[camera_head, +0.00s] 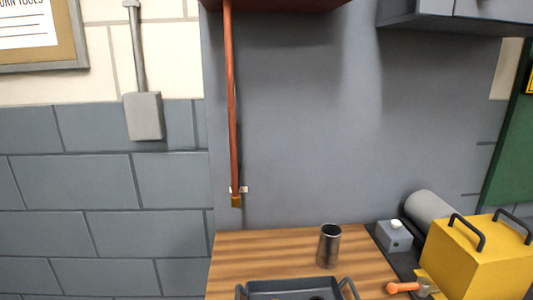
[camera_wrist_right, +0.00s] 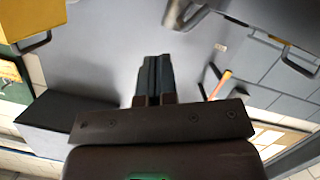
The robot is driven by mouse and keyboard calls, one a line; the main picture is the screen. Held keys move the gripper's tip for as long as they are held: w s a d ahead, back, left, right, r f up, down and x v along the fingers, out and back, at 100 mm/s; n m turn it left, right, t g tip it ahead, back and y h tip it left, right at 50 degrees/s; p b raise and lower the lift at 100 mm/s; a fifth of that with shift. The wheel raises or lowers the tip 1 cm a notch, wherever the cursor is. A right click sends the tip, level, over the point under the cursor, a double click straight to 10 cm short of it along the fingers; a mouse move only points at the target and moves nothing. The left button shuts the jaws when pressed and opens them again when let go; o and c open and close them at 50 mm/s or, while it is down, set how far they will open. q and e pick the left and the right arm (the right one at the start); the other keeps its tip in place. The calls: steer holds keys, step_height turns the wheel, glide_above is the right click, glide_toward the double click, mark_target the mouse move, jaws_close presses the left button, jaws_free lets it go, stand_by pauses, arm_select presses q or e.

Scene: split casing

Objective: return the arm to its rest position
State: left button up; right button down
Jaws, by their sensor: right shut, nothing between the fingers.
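My right gripper (camera_wrist_right: 154,78) shows in the right wrist view, with its two dark fingers shut together and nothing between them. It points at a grey wall panel and touches nothing that I can see. Neither of my arms nor grippers shows in the head view. My left gripper is in neither view.
A wooden bench (camera_head: 275,245) carries a dark tray (camera_head: 290,287) with handles, a metal cup (camera_head: 329,246), a yellow casing (camera_head: 478,258), a grey box with a white button (camera_head: 395,236) and an orange-handled tool (camera_head: 404,287). A red pipe (camera_head: 232,100) runs down the wall.

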steer(key=s+d+f+m+g, duration=0.25)
steer(key=s+f+g, duration=0.3)
steer(key=s, duration=0.55)
steer(key=s+d+f+m+g, duration=0.1)
steer(key=s+f+m+g, duration=0.2)
steer(key=s+f+g, duration=0.55)
steer(key=w+f+n+t, duration=0.1)
steer(key=w+f+t, duration=0.4)
steer(key=t, duration=0.5)
steer(key=shift+w+a+f, duration=0.15)
steer(key=shift+w+f, duration=0.1)
steer(key=shift+f, duration=0.05)
